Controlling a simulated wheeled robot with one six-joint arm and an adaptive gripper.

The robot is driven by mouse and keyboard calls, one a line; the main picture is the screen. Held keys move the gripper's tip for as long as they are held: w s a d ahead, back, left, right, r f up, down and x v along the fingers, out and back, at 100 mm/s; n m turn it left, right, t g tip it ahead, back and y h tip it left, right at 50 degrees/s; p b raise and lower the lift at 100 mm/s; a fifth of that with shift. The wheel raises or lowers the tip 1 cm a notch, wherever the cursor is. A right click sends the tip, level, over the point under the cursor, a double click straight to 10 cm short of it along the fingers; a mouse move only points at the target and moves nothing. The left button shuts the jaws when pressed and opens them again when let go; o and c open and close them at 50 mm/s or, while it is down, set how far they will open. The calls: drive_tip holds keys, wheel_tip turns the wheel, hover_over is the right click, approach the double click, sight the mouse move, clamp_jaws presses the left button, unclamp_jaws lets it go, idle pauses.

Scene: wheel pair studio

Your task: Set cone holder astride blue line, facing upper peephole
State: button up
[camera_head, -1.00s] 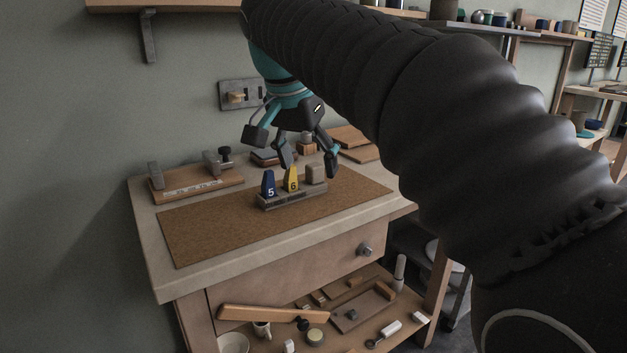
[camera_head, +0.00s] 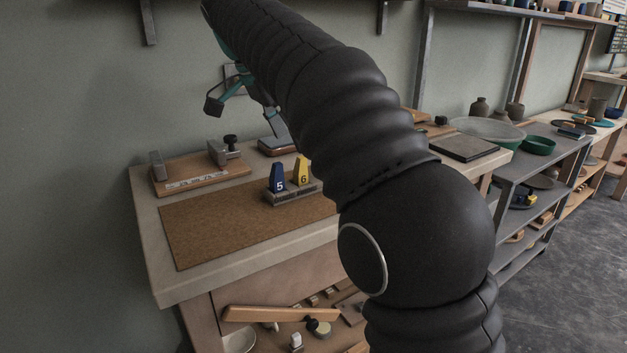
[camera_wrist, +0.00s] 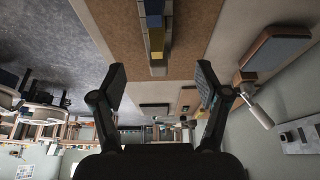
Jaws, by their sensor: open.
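The cone holder (camera_head: 292,196) is a grey block on the brown mat, carrying a blue cone (camera_head: 278,178) marked 5 and a yellow cone (camera_head: 301,171) marked 6. My arm hides its right end in the head view. The holder and cones also show at the top of the wrist view (camera_wrist: 157,70), beyond my fingertips. My gripper (camera_head: 244,112) is open and empty, up behind the holder near the wall, apart from it; its fingers (camera_wrist: 161,80) are spread in the wrist view. I cannot make out a blue line or a peephole.
The brown mat (camera_head: 205,230) has free room left of and in front of the holder. A wooden base with metal posts (camera_head: 200,175) stands at the back left. A dark-topped block (camera_head: 278,146) lies behind the mat. Shelves with bowls (camera_head: 538,145) stand at right.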

sight(305, 167)
drive_tip(key=x, duration=0.4)
drive_tip(key=shift+d+f, duration=0.1)
drive_tip(key=shift+f, duration=0.2)
drive_tip(key=shift+b+x, duration=0.4)
drive_tip(key=shift+x, duration=2.3)
drive_tip(key=shift+s, duration=0.15)
clamp_jaws()
drive_tip(key=shift+r, duration=0.2)
drive_tip(key=shift+r, duration=1)
drive_tip(key=shift+r+p, duration=0.4)
drive_tip(key=shift+r, duration=0.5)
drive_tip(key=s+d+r, duration=0.2)
drive_tip(key=d+r, duration=0.5)
drive_tip(key=d, duration=0.4)
drive_tip(key=shift+s, duration=0.4)
